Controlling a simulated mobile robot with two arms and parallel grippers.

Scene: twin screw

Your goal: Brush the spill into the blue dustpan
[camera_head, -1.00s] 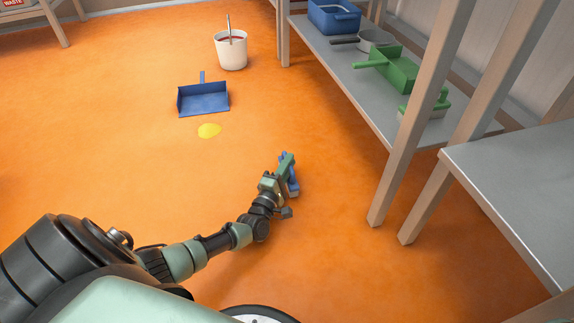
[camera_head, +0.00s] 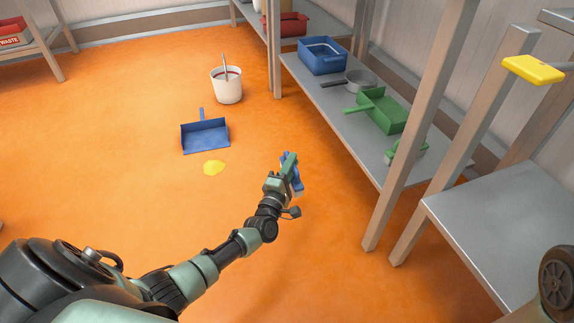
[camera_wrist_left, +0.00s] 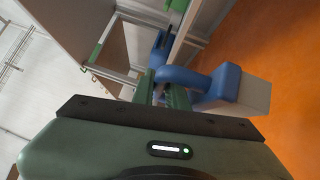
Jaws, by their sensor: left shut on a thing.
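The blue dustpan (camera_head: 205,137) lies on the orange floor in the head view, its handle pointing away from me. The yellow spill (camera_head: 214,167) is a small patch just in front of the dustpan's near edge, apart from it. My left gripper (camera_head: 288,174) is shut on a blue brush (camera_head: 297,185), to the right of the spill and apart from it. In the left wrist view, the brush's blue handle (camera_wrist_left: 212,80) is between the fingers and its pale bristle block (camera_wrist_left: 250,94) sticks out to the right. My right gripper is not in view.
A white bucket (camera_head: 227,88) stands behind the dustpan. A grey shelf unit (camera_head: 340,103) on the right holds a blue bin (camera_head: 323,56), a green dustpan (camera_head: 383,110) and a green brush (camera_head: 407,152). Its posts stand right of my left arm. The floor left of the spill is clear.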

